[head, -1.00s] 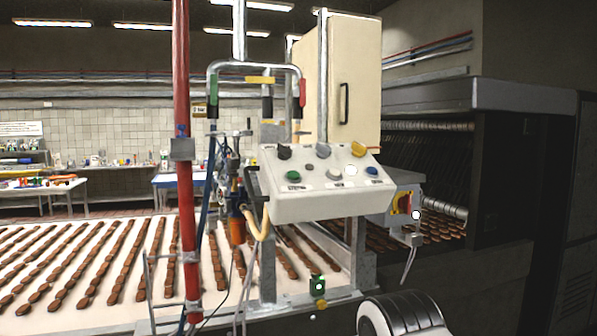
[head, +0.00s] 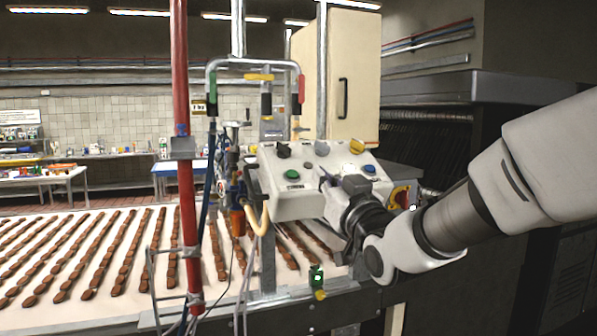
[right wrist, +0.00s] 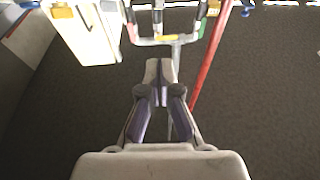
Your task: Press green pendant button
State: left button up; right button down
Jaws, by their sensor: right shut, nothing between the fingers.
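The white pendant control panel (head: 290,206) stands in the middle of the head view, its sloped face carrying several knobs and buttons. The green button (head: 292,174) is on the left of that face and is uncovered. My right gripper (head: 327,181) is shut and empty, in front of the panel's right part, to the right of the green button. It hides some of the panel's controls; whether it touches the panel I cannot tell. In the right wrist view the closed fingertips (right wrist: 158,72) show with nothing between them. My left gripper is not in view.
A red pole (head: 181,90) and a metal handlebar frame (head: 252,64) stand left of and behind the panel. A cream cabinet (head: 352,60) rises behind. A conveyor (head: 105,240) with rows of brown pieces lies left.

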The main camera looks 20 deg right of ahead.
notch_tip(320, 180, up, 3)
jog(key=p, duration=0.6)
send_over(298, 189)
jog(key=s, duration=0.2)
jog(key=f, duration=0.1)
jog(key=w+f+p, duration=0.1)
jog(key=f, duration=0.1)
jog(key=shift+w+f+p, duration=0.2)
jog(key=shift+w+p, duration=0.15)
jog(key=shift+p, duration=0.05)
jog(key=shift+w+f, duration=0.2)
jog(key=shift+f, duration=0.25)
